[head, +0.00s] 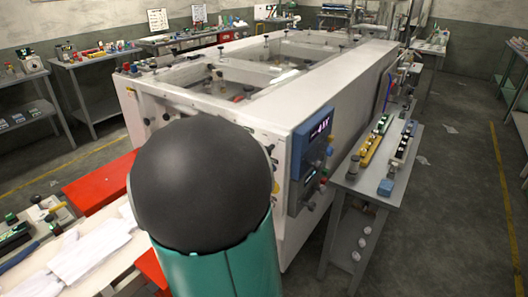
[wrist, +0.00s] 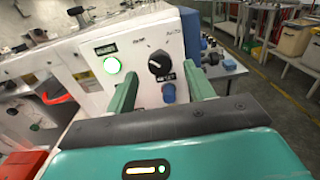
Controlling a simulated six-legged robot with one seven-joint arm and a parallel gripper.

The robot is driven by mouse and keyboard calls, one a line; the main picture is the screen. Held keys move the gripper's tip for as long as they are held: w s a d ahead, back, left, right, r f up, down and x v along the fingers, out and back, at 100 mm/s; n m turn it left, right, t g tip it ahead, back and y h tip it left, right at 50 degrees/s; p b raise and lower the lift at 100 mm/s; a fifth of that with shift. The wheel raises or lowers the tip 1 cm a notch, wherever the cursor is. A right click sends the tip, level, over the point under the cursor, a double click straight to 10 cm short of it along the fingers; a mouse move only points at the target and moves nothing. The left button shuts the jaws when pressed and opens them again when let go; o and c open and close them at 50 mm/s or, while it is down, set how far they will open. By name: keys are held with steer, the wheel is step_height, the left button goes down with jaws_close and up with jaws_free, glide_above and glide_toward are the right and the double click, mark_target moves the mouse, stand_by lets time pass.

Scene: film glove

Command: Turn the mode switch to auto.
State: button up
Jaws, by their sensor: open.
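The mode switch (wrist: 159,65) is a round black knob with a pale pointer mark, on a white panel (wrist: 143,42) in the wrist view. The mark seems to lie towards the knob's left. Small labels stand above it at left and right; the right one seems to read auto, but they are blurred. My gripper (wrist: 160,72) is open, its two green fingers apart on either side of the knob's line of sight. The knob shows between them, apparently ahead of the fingertips and untouched. In the head view my arm hides the gripper and switch.
A lit green button (wrist: 112,65) sits left of the knob, and a blue knob (wrist: 168,93) sits below it, near the right finger. The long white machine (head: 335,80) carries a blue display box (head: 309,160). A grey side table (head: 345,180) stands to its right.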

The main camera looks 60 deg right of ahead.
steer(key=d, duration=0.5)
steer(key=shift+s+d, duration=0.2)
steer(key=shift+s, duration=0.2)
steer(key=c, duration=0.9)
